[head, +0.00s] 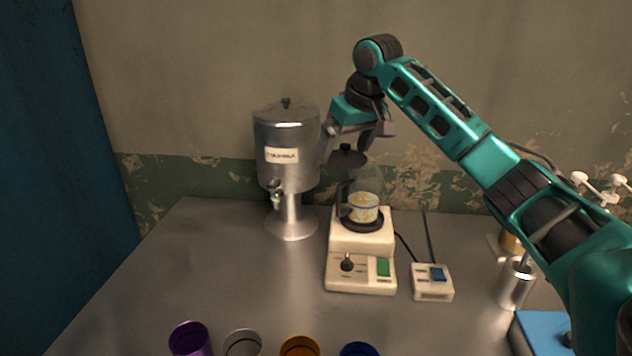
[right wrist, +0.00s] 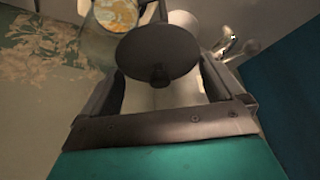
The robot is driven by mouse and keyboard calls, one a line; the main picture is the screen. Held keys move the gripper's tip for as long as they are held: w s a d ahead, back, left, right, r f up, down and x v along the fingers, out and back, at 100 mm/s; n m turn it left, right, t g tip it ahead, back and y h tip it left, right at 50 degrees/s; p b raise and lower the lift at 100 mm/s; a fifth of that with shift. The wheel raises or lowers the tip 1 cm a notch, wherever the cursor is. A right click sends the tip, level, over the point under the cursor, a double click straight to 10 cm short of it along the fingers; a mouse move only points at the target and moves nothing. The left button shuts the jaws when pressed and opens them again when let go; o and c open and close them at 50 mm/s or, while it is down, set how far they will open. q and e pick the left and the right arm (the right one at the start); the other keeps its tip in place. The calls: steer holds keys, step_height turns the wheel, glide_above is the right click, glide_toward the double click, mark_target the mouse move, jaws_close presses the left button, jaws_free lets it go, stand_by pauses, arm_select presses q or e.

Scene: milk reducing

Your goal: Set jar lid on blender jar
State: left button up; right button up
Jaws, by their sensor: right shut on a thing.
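The dark round jar lid (head: 346,158), with a small knob on top, is in my right gripper (head: 346,148). It hangs over the blender jar (head: 366,183), slightly left of the jar's middle, and looks apart from the rim. The clear jar stands upright on the cream blender base (head: 360,262), with pale yellowish contents and a dark handle on its left. In the right wrist view, the lid (right wrist: 158,48) sits between the fingers (right wrist: 160,78) with its knob towards the camera, covering part of the jar (right wrist: 98,45). My left gripper is out of view.
A metal milk dispenser (head: 287,150) with a tap stands close left of the blender. A switch box (head: 432,284) is right of it. Several coloured cups, including a purple one (head: 189,340), line the front edge. A metal cylinder (head: 516,285) stands at right. The table's left is clear.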

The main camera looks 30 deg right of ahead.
steer(key=d+r, duration=0.2)
steer(key=d, duration=0.5)
steer(key=shift+w+a+f, duration=0.1)
steer(key=shift+w+f, duration=0.05)
steer(key=shift+f, duration=1.3)
steer(key=shift+w+a+f, duration=0.1)
steer(key=shift+f, duration=1.3)
steer(key=shift+f, duration=0.1)
steer(key=o, duration=0.6)
steer(key=shift+o, duration=0.2)
step_height(320, 180, up, 6)
